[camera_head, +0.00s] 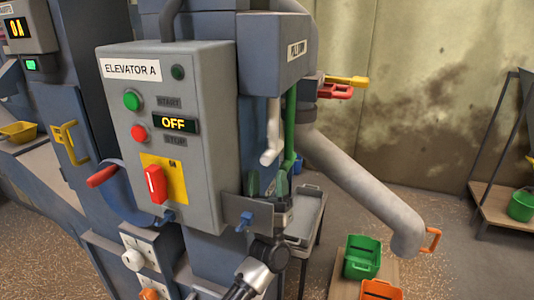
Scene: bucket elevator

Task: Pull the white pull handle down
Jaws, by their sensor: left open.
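The white pull handle (271,138) hangs down below a grey box (272,50) on the elevator column, with its hooked lower end at the bottom. A green handle (290,125) hangs just to its right. My left gripper (268,185) is below the white handle, pointing up, beside the right edge of the control panel. It is open and appears empty, with the handle's end above its fingertips. Part of the gripper is hidden behind the panel's edge bracket. My right gripper is not in view.
The grey control panel (115,100) labelled ELEVATOR A stands close on the left, its display reading OFF. Red and yellow handles (342,85) stick out to the right. A grey chute pipe (365,185) slopes down right above a green bin (362,257). Open floor lies beyond.

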